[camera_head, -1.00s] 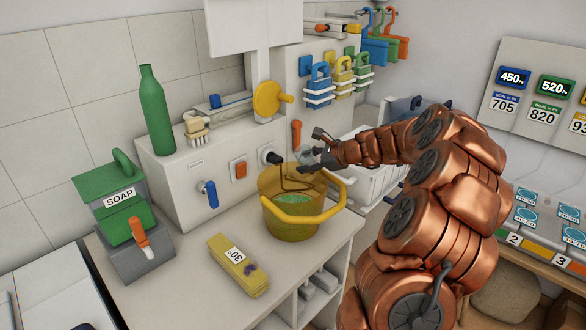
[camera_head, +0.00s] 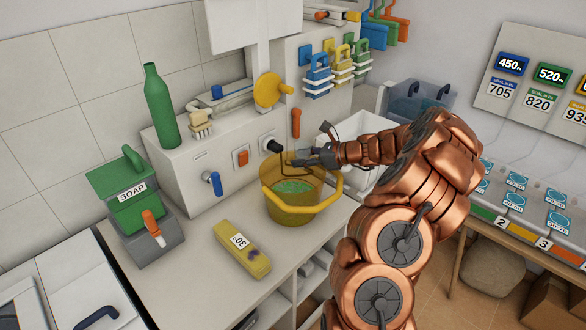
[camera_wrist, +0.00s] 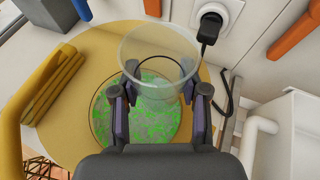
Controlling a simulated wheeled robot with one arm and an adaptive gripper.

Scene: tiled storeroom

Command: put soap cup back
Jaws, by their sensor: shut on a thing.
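My gripper (camera_wrist: 158,90) is shut on a clear cup (camera_wrist: 155,48), with one finger on each side of it in the wrist view. The cup appears empty and is hard to make out in the head view. In the head view my gripper (camera_head: 308,160) is over the back rim of a yellow bucket (camera_head: 300,207). The bucket holds green, foamy liquid (camera_wrist: 120,115). The green and grey soap dispenser (camera_head: 135,208), labelled SOAP, with an orange tap, stands at the left of the counter.
A yellow block (camera_head: 243,250) marked 30 lies in front of the bucket. A green bottle (camera_head: 160,108) and a brush (camera_head: 200,126) stand on the white wall unit. A black plug with a cable (camera_wrist: 212,25) is close to the cup. A white basin (camera_head: 362,135) is behind my arm.

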